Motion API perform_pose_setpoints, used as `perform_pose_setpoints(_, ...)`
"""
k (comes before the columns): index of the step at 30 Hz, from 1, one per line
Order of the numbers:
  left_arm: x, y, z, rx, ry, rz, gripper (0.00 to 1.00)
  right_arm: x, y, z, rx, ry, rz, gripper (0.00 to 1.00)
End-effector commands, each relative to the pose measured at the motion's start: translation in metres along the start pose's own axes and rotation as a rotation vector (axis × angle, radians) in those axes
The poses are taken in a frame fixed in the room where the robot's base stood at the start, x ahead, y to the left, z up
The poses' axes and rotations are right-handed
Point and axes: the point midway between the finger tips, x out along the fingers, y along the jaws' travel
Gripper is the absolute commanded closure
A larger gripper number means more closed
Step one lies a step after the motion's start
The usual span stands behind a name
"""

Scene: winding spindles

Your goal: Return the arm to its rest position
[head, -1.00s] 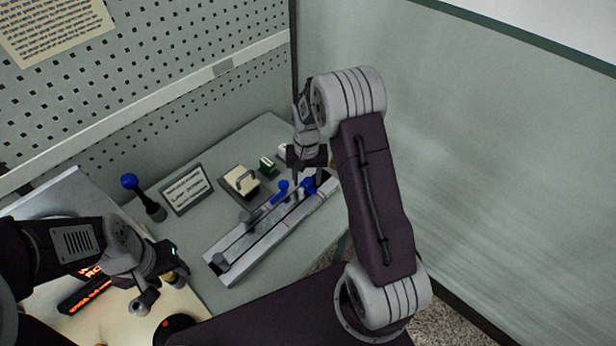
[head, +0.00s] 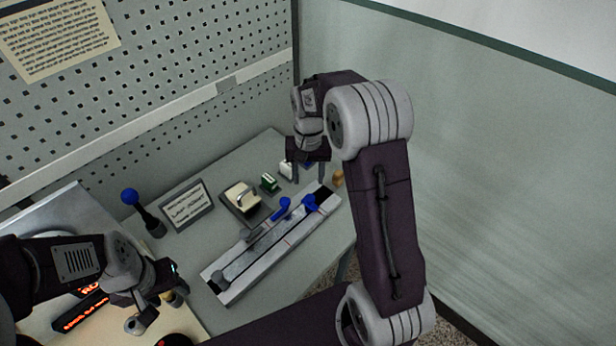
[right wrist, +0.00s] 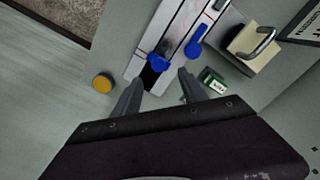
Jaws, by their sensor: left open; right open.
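My right gripper (head: 308,172) hangs above the far right end of a grey rail fixture (head: 270,247), with its fingers open and nothing between them. In the right wrist view the fingers (right wrist: 157,95) point toward the rail and a blue knob (right wrist: 159,62), apart from it. A second blue knob (right wrist: 194,48) sits beside it on the rail. My left gripper (head: 157,310) is at the lower left over the pale work surface. It is open, and its fingertips are partly hard to make out.
A small plate with a handle (head: 241,197), a green block (head: 268,182) and a sign (head: 189,205) stand behind the rail. A blue-topped lever (head: 130,197) stands at left. A yellow-orange round piece (right wrist: 102,83) is near the rail's end. The pegboard wall (head: 150,70) bounds the back.

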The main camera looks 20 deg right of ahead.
Motion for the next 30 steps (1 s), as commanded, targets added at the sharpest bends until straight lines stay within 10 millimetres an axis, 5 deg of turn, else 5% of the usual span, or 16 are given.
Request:
perform_pose_setpoints(7,0.000,0.000,0.000,0.000,0.000,0.000,0.50,0.000,-0.002,0.000,-0.004,0.001,0.000,0.50)
perform_pose_setpoints(10,0.000,0.000,0.000,0.000,0.000,0.000,0.50,-0.019,-0.009,0.000,-0.023,0.043,-0.014,0.50)
perform_pose_setpoints(15,0.000,0.000,0.000,0.000,0.000,0.000,0.50,-0.030,-0.008,0.066,-0.094,0.041,-0.020,0.50)
perform_pose_setpoints(22,0.000,0.000,0.000,0.000,0.000,0.000,0.50,0.005,0.015,0.159,-0.261,0.053,-0.032,0.50)
perform_pose_setpoints(25,0.000,0.000,0.000,0.000,0.000,0.000,0.50,0.022,0.024,0.180,-0.316,0.052,-0.030,0.50)
perform_pose_setpoints(30,0.000,0.000,0.000,0.000,0.000,0.000,0.50,0.024,0.020,0.172,-0.372,0.101,-0.040,0.50)
